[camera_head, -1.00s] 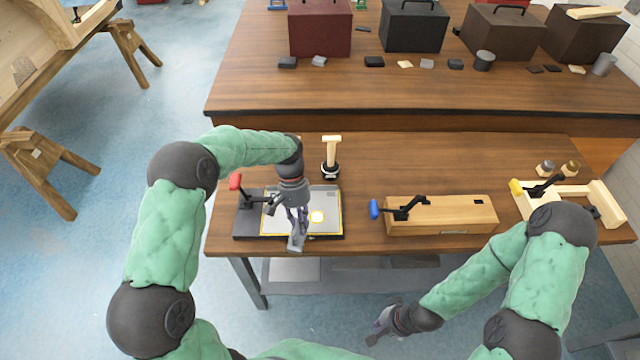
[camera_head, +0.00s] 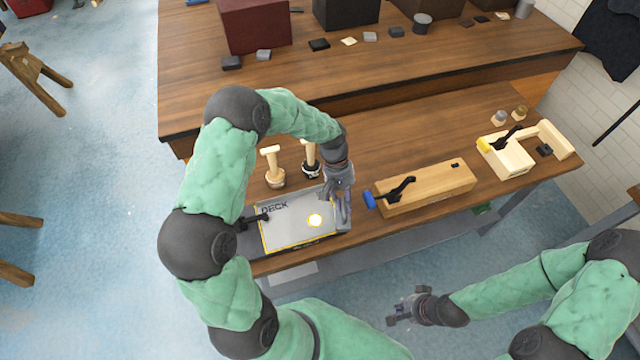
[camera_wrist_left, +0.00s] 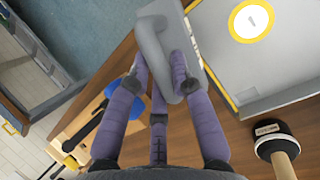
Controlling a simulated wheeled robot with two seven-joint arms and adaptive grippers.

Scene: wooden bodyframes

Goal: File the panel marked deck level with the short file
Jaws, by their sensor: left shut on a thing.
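The grey panel (camera_head: 285,232) has a yellow border, the word DECK and a yellow-ringed round mark. It lies flat in a dark holder on the near bench, and also shows in the left wrist view (camera_wrist_left: 286,62). My left gripper (camera_head: 343,208) is at the panel's right edge. In the left wrist view its purple fingers (camera_wrist_left: 160,78) are shut on the looped handle of a flat grey tool (camera_wrist_left: 152,32). I cannot tell whether the tool touches the panel. My right gripper (camera_head: 404,307) is open and empty, in front of the bench.
A wooden block with a blue-handled clamp (camera_head: 430,188) and a wooden frame with a yellow-handled clamp (camera_head: 508,160) lie to the right.

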